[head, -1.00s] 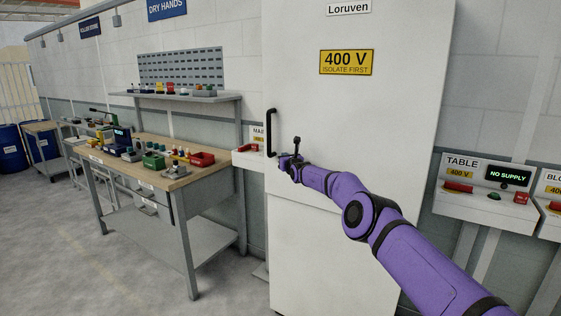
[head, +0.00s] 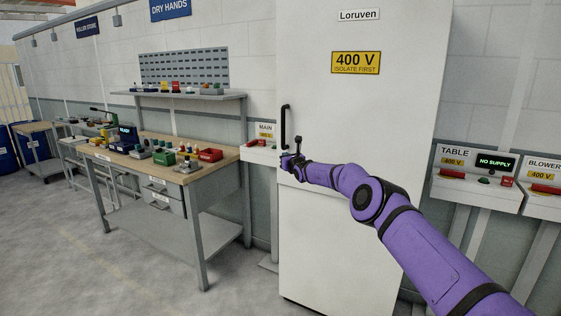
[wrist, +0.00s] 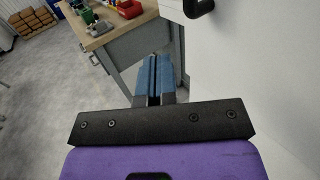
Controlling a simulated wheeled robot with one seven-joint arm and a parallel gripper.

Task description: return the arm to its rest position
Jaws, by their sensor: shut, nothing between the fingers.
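My purple arm reaches in from the lower right in the head view, across the front of the white cabinet (head: 340,230). My gripper (head: 284,164) is at the arm's far end, near the cabinet's left edge and below its black handle (head: 285,126). In the wrist view my gripper (wrist: 153,80) shows its two blue fingers side by side, shut, with nothing held. The handle's lower end also shows at the top of the wrist view (wrist: 198,7), apart from the fingers.
A wooden-topped workbench (head: 215,168) with bins and tools stands left of the cabinet. A MAIN box (head: 262,146) is on the wall behind my gripper. TABLE (head: 478,190) and BLOWER (head: 543,199) boxes are at the right. The floor (head: 70,240) at the left front is clear.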

